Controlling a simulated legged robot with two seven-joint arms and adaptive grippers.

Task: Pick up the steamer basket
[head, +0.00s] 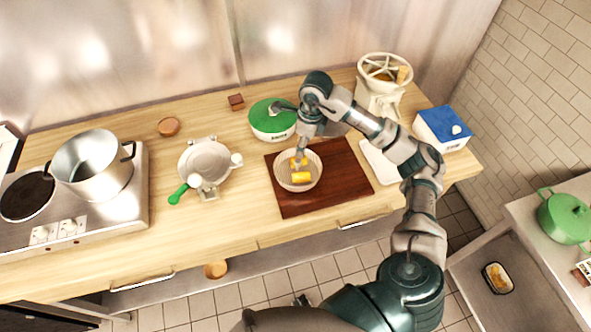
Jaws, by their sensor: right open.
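A round, pale bowl-like basket (284,181), which looks like the steamer basket, sits on a dark wooden board (342,190). A yellow piece (301,178) lies inside it. My right gripper (299,160) points down over the basket's inside, near its back part, with its jaws open. The arm partly hides the back rim, and I cannot tell whether the fingers touch the basket. My left gripper is not in view.
A green-lidded pot (270,122) stands close behind the board. A white device with a green handle (205,163) is to the left, and a steel pot (92,165) is on the stove. A white mill (381,92) and blue-lidded box (441,128) stand at right.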

